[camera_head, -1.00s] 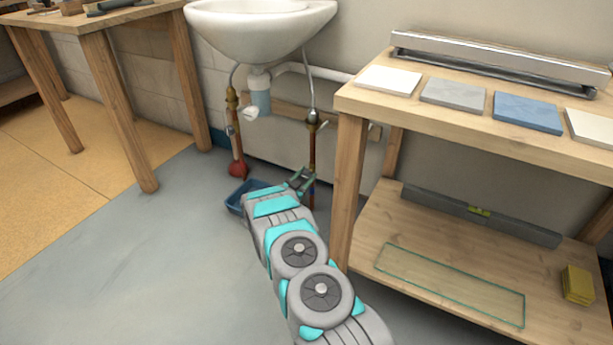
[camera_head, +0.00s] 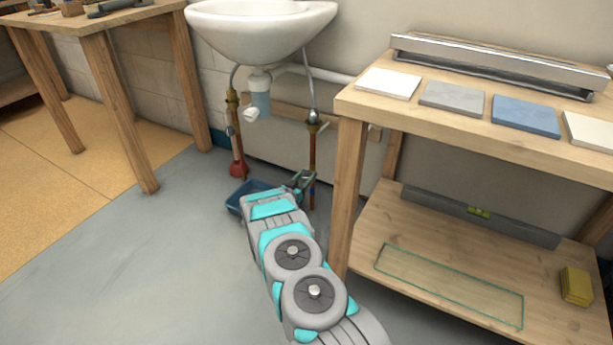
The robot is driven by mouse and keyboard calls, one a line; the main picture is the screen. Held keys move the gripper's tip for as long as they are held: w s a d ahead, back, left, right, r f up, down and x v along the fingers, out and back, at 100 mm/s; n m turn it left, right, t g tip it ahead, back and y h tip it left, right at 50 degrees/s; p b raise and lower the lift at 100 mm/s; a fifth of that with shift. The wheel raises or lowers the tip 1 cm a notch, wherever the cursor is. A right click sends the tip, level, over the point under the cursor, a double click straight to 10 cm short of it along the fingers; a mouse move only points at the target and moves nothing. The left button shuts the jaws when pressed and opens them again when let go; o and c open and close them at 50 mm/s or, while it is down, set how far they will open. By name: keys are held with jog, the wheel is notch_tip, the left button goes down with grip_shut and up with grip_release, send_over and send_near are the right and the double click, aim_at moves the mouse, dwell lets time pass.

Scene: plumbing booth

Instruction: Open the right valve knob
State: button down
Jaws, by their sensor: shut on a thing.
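The right supply pipe (camera_head: 312,150) runs down from under the white sink (camera_head: 262,22) along the wall. My gripper (camera_head: 305,179) is low on this pipe, where the right valve knob would be. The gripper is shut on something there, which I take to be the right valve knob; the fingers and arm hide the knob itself. The left pipe (camera_head: 236,140) carries a red knob (camera_head: 238,170) near its foot, apart from my gripper.
A blue tray (camera_head: 236,203) lies on the floor just left of my gripper. A wooden bench (camera_head: 347,195) with tiles on top and a lower shelf stands close on the right. Another wooden table (camera_head: 118,110) is at the left. The grey floor in front is clear.

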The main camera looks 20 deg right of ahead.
jog(key=n, duration=0.6)
jog(key=shift+a, duration=0.1)
jog(key=n, duration=0.6)
jog(key=shift+w+f+n, duration=0.1)
jog(key=shift+n, duration=0.3)
jog(key=shift+c, duration=1.5)
grip_release()
jog(key=p+v, duration=0.1)
jog(key=v, duration=0.6)
jog(key=shift+s+a, duration=0.25)
jog(key=shift+a, duration=0.1)
